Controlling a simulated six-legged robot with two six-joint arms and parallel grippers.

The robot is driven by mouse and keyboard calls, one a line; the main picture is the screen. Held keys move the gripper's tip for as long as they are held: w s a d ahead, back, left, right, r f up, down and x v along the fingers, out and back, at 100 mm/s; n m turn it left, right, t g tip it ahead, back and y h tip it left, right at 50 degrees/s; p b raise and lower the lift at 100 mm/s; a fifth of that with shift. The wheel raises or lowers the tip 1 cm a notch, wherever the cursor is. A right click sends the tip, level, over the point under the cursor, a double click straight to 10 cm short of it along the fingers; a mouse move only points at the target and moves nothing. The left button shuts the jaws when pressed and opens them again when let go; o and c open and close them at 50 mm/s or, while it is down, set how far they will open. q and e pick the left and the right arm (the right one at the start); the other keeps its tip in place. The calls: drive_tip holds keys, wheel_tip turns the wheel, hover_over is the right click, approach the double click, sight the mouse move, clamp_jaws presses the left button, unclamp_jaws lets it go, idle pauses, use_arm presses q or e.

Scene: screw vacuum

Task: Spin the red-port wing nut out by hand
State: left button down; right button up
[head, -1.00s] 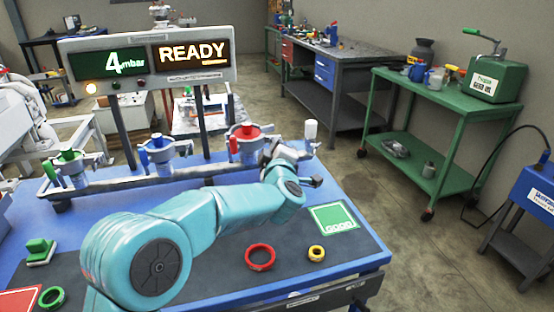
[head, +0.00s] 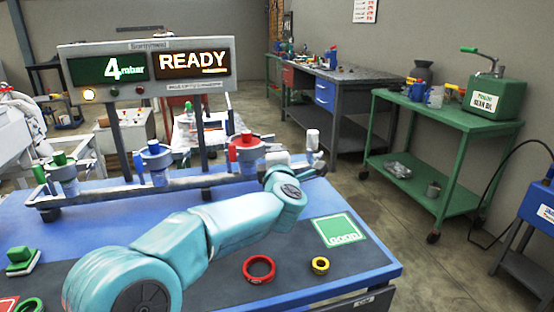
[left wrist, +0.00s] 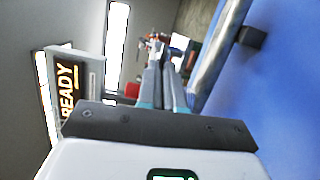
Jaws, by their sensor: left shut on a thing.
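The red port (head: 246,148) is a grey fitting with a red top, on the rail at the back of the blue bench. My left arm reaches up to its right side. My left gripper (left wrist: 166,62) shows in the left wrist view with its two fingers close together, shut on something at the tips. In the head view the fingertips are hidden behind the port and my wrist. The wing nut itself cannot be made out clearly. A patch of red (left wrist: 132,90) shows beside the fingers in the left wrist view. My right gripper is not in view.
Blue (head: 154,155) and green (head: 62,168) ports stand left on the same rail. A display (head: 148,68) reads 4 mbar, READY. A red ring (head: 259,269), a yellow ring (head: 320,265) and a green GOOD pad (head: 340,231) lie on the bench. A white-topped part (head: 312,139) stands right.

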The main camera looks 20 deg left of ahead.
use_arm(q)
drive_tip(key=shift+a+r, duration=0.1)
idle(0.3)
drive_tip(key=c, duration=1.3)
unclamp_jaws()
drive_tip(key=shift+s, duration=0.1)
drive_tip(key=v, duration=1.6)
drive_tip(key=shift+d, duration=0.2)
